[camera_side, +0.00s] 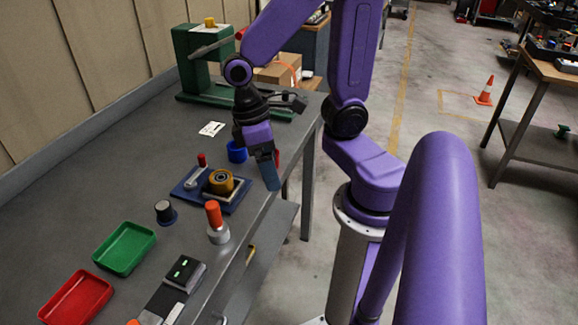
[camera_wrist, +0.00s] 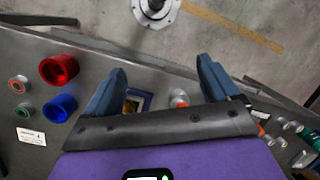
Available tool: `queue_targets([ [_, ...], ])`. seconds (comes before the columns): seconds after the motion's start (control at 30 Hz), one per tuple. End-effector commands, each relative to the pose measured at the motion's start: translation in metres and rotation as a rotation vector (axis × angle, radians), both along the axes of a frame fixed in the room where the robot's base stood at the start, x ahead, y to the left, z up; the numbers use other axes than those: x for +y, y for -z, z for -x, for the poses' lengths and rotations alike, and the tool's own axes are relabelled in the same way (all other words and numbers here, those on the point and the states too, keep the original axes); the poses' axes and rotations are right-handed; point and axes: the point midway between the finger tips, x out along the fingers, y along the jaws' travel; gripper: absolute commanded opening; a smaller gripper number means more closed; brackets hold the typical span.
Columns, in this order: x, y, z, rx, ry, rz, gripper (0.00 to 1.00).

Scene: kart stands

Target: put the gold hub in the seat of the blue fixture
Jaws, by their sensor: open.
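The blue fixture (camera_side: 188,194) is a flat plate on the grey bench, with a red-topped post and a silver bar on its left part. The gold hub (camera_side: 221,182), a ring with a dark centre, stands on the right part of the fixture and looks upright. Whether it is fully down in the seat I cannot tell. My gripper (camera_side: 270,184) is open and empty, apart from the hub, above and to its right near the bench edge. In the wrist view the fixture (camera_wrist: 144,96) shows small between my fingers (camera_wrist: 162,70), partly hidden by the gripper.
A blue cup (camera_side: 237,152) stands behind the fixture. A dark knob (camera_side: 165,211) and an orange-topped post (camera_side: 217,232) stand in front. Green (camera_side: 125,248) and red (camera_side: 76,298) trays lie nearer the camera. A green press (camera_side: 190,60) stands at the back.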

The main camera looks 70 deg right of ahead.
Motion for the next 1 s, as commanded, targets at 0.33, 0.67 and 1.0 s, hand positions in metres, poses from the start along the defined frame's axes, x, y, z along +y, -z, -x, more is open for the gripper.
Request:
queue_targets([
  [0.33, 0.018, -0.019, 0.038, -0.197, -0.444, -0.068, 0.89],
  [0.67, 0.024, -0.025, 0.052, -0.257, -0.584, -0.101, 0.89],
  [1.0, 0.024, -0.025, 0.052, -0.256, -0.582, -0.099, 0.89],
])
